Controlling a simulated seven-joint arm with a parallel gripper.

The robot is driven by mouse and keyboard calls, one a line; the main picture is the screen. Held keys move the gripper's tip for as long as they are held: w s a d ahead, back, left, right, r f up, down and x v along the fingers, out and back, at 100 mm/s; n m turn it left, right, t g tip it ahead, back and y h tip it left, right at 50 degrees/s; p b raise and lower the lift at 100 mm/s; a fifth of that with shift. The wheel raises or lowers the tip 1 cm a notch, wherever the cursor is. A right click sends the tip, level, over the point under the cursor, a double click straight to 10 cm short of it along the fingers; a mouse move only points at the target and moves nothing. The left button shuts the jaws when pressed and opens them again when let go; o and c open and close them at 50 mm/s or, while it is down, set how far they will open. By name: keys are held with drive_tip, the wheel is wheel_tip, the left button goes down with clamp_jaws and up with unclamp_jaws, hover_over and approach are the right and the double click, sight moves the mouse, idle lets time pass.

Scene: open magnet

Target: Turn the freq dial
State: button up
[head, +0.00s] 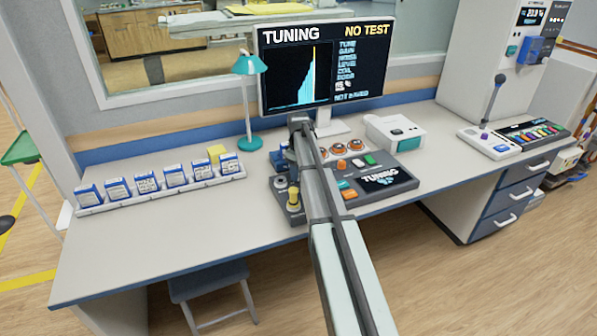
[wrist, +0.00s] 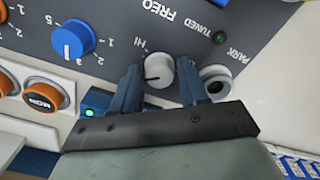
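The freq dial is a small pale grey knob (wrist: 160,72) with a dark pointer line, below the upside-down FREQ lettering on the dark grey panel (wrist: 105,12) in the wrist view. Its pointer lies towards the left, near the HI mark. My gripper (wrist: 160,80) has its blue fingers on either side of the knob. Whether they press on it or stand just clear cannot be told. In the head view my gripper (head: 283,158) is at the console's (head: 393,195) back left, and my arm hides the dial.
A blue dial (wrist: 73,40) and an orange MON button (wrist: 44,95) are left of the knob in the wrist view; a round black-centred PARK fitting (wrist: 216,84) is right. The head view shows a monitor (head: 318,65) reading TUNING, NO TEST, and a teal lamp (head: 250,100) behind.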

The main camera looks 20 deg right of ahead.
drive_tip(key=shift+o, duration=1.2)
drive_tip(key=shift+r, duration=0.15)
wheel_tip(320, 180, up, 14)
drive_tip(key=shift+f, duration=0.2)
